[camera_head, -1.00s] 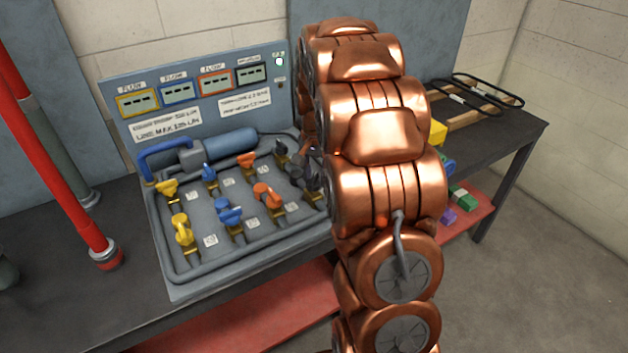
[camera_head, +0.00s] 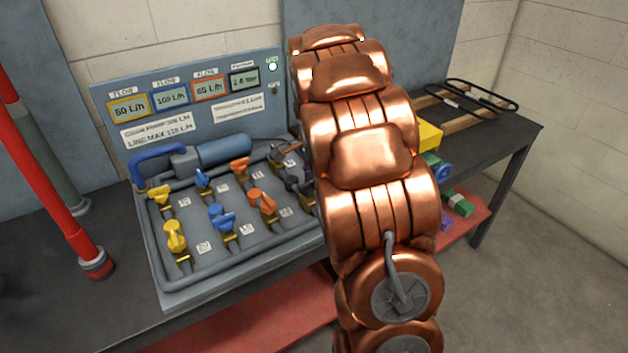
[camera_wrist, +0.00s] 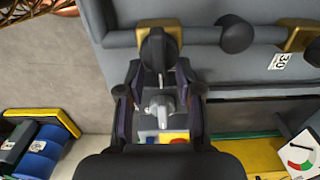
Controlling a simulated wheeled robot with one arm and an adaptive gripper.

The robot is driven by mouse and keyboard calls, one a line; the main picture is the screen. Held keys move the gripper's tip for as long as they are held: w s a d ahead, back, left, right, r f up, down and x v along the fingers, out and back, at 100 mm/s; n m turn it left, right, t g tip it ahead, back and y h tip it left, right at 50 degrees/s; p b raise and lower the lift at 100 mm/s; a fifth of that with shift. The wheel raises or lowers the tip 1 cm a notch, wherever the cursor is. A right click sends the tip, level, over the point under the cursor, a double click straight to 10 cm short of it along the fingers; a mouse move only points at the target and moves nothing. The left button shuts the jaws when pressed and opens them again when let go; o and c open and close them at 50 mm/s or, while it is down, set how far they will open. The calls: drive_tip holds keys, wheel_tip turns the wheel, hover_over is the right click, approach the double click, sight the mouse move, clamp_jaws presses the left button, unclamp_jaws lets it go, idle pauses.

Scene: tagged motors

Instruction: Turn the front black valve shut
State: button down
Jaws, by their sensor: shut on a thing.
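In the wrist view, a black valve handle (camera_wrist: 157,48) on a brass fitting sits between the tips of my gripper (camera_wrist: 158,72), which is shut on it. In the head view, my copper arm covers most of the gripper and the right end of the valve panel (camera_head: 240,262). Only a dark part of the gripper or valve shows at the arm's left edge, and I cannot tell which. How far the held handle is turned is hard to tell.
Yellow (camera_head: 175,236), blue (camera_head: 222,217) and orange (camera_head: 262,201) valves stand to the left on the panel. The gauge board (camera_head: 195,108) behind shows lit numbers. A red pipe (camera_head: 55,190) stands at the left. A yellow block (camera_head: 430,135) lies right of my arm.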

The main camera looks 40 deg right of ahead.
drive_tip(key=shift+a+f, duration=0.1)
idle(0.3)
drive_tip(key=c, duration=0.8)
unclamp_jaws()
drive_tip(key=shift+o, duration=0.2)
wheel_tip(320, 180, up, 12)
